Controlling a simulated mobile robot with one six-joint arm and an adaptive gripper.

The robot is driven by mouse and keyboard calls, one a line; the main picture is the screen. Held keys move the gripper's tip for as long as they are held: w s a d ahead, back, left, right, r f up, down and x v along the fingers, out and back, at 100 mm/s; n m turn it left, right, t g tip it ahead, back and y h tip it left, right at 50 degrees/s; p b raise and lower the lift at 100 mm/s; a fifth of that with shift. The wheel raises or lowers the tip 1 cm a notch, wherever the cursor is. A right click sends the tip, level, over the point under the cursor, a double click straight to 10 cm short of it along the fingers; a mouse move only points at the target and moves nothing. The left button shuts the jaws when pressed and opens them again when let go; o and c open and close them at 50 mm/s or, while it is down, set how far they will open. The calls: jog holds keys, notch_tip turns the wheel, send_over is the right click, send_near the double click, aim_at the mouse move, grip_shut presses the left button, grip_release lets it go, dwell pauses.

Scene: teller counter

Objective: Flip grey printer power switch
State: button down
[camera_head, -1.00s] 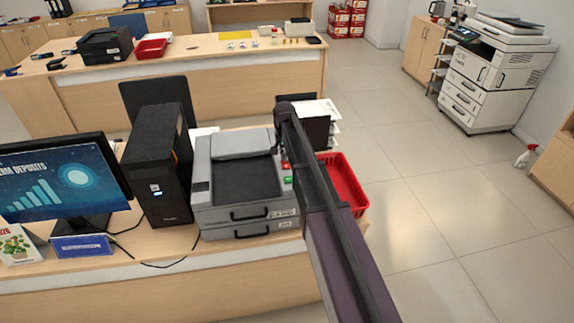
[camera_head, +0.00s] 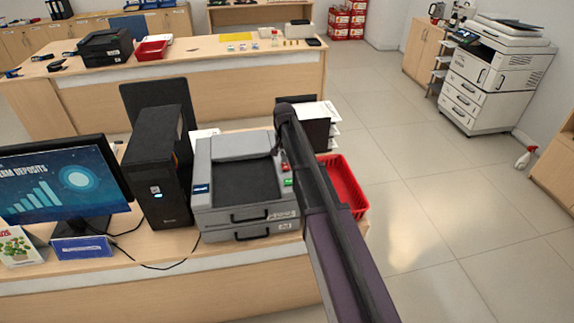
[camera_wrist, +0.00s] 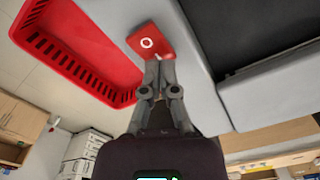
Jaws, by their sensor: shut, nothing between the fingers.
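The grey printer (camera_head: 245,185) stands on the near counter, right of the black computer tower. Its small display (camera_head: 201,189) is lit blue. On its right side are a red piece (camera_head: 285,167) and a green piece (camera_head: 288,182), partly beside my arm. In the wrist view the red switch face (camera_wrist: 150,40) bears a white ring and sits on the grey printer casing (camera_wrist: 198,62). My gripper (camera_wrist: 159,66) is shut and empty, its fingertips at the lower edge of the red switch. I cannot tell whether they touch it. In the head view my arm hides the fingertips.
A red basket (camera_head: 345,185) stands close to the printer's right; it also shows in the wrist view (camera_wrist: 78,58). The black tower (camera_head: 158,170) and monitor (camera_head: 60,185) are to the left. Cables lie on the counter. Open floor (camera_head: 430,200) is to the right.

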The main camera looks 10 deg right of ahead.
aim_at(285, 165)
jog(key=shift+r+p, duration=2.8)
jog(key=shift+r, duration=0.25)
jog(key=shift+s+f, duration=0.15)
jog(key=shift+s, duration=0.25)
jog(key=s+f+n+b, duration=0.2)
jog(key=s+n, duration=0.1)
jog(key=s, duration=1.1)
jog(key=s+f+n+b, duration=0.2)
jog(key=s+n+b, duration=0.1)
jog(key=s, duration=1.1)
jog(key=shift+s+d+f, duration=0.15)
jog(key=shift+d+f, duration=0.1)
jog(key=shift+f, duration=0.15)
